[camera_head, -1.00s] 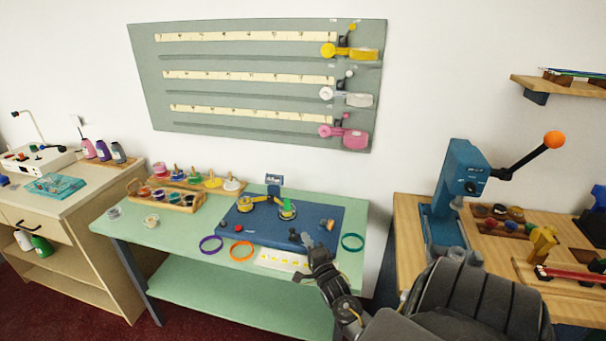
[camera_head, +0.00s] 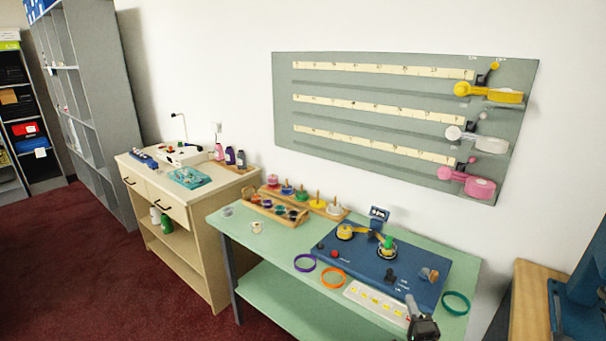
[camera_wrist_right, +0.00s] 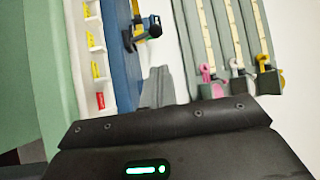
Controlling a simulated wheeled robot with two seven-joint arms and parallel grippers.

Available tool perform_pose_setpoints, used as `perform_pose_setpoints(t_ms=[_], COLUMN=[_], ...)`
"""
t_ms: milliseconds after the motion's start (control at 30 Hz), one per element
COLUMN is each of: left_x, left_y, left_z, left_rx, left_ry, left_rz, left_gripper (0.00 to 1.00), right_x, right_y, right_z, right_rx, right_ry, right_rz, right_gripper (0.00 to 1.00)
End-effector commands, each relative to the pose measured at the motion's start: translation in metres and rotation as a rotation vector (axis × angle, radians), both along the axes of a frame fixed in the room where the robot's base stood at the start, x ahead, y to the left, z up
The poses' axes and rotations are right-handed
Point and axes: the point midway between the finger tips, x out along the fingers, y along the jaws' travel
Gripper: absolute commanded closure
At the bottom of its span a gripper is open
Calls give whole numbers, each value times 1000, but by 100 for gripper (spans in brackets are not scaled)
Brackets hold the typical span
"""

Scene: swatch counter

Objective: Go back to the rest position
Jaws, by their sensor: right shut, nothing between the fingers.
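My right gripper (camera_head: 411,303) shows at the bottom edge of the head view, just in front of the green table's near right part. It is shut and empty. In the right wrist view its grey fingers (camera_wrist_right: 158,86) are together, with the blue board (camera_wrist_right: 119,60) and the white strip of yellow pieces (camera_wrist_right: 88,45) to their left. Most of my right arm is outside the head view. My left gripper is not in view.
The green table (camera_head: 290,275) holds the blue board (camera_head: 360,262), purple ring (camera_head: 305,263), orange ring (camera_head: 333,278) and teal ring (camera_head: 456,303). A wooden bench (camera_head: 528,300) with a blue press stands at right. A beige cabinet (camera_head: 190,250) stands at left beside open red carpet (camera_head: 60,260).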

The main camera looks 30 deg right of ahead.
Motion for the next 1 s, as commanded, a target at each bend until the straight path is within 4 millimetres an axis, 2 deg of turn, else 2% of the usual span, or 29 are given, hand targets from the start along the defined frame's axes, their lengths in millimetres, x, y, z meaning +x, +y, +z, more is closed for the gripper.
perform_pose_setpoints(t_ms=[167,267,367,467,500,600,700,800,1000], left_x=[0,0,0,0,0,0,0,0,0], left_y=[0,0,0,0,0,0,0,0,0], left_z=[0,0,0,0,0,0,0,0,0], left_rx=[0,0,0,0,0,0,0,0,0], left_ry=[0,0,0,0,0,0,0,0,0], left_rz=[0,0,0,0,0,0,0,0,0], left_gripper=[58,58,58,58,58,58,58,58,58], right_x=[1,2,3,-7,-16,-43,-72,-98,-144], right_y=[2,15,44,92,114,163,198,223,258], right_z=[-1,-7,-21,-40,-47,-61,-67,-69,-66], right_rx=[-6,-42,-129,-284,-361,-551,-707,-832,-1035], right_ry=[17,102,288,565,681,928,1089,1196,1324], right_rz=[2,14,57,162,225,402,568,712,967], right_gripper=[100,100,100,100,100,100,100,100,100])
